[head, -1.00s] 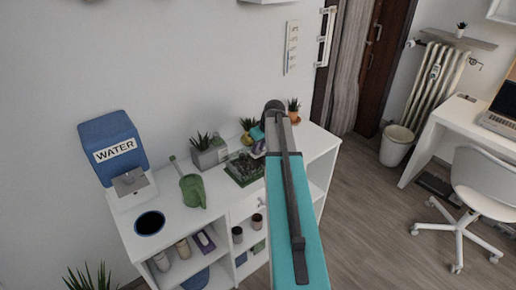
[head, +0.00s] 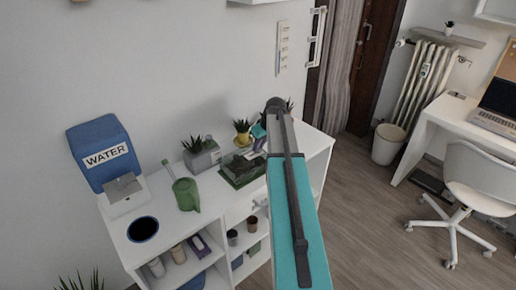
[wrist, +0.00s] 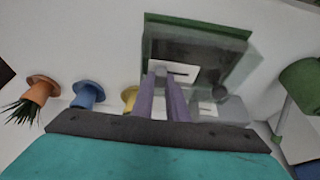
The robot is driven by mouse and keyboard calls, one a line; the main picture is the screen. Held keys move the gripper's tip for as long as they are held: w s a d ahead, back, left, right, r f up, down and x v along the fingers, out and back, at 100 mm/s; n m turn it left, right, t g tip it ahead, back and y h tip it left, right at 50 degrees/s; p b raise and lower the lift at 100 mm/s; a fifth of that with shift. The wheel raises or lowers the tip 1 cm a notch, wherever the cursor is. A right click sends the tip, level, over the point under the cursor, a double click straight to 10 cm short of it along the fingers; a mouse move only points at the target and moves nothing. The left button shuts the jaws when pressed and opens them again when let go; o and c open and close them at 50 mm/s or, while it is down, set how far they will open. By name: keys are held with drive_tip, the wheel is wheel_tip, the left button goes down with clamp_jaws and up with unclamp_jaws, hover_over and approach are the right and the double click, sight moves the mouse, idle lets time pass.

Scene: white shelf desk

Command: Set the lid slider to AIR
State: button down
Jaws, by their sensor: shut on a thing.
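The clear terrarium with green edges (head: 240,174) stands on the white shelf desk (head: 203,226), left of my arm in the head view. In the wrist view the terrarium's green edge (wrist: 198,25) is at the top. A white slider plate (wrist: 186,72) with a dark slot shows on its lid, just past my fingertips. My gripper (wrist: 164,70) is at that plate, its two purple-grey fingers close around the lid slider, which is mostly hidden between them. No AIR lettering can be read. In the head view my gripper is hidden behind my arm.
An orange pot (wrist: 38,91), a blue pot (wrist: 88,94) and a partly hidden yellow pot (wrist: 130,97) stand left of the fingers.

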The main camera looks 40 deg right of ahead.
drive_tip(key=shift+s+d, duration=0.1)
drive_tip(key=shift+d, duration=0.15)
drive_tip(key=c, duration=1.8)
unclamp_jaws()
drive_tip(key=shift+a, duration=0.15)
drive_tip(key=shift+c, duration=0.2)
drive_tip(key=shift+o, duration=0.6)
drive_tip(key=shift+a, duration=0.1)
drive_tip(key=shift+r, duration=0.2)
drive_tip(key=b+v, duration=0.3)
drive_tip(key=v, duration=1)
drive_tip(key=shift+r, duration=0.15)
drive_tip(key=shift+s, duration=0.1)
drive_tip(key=shift+s, duration=0.15)
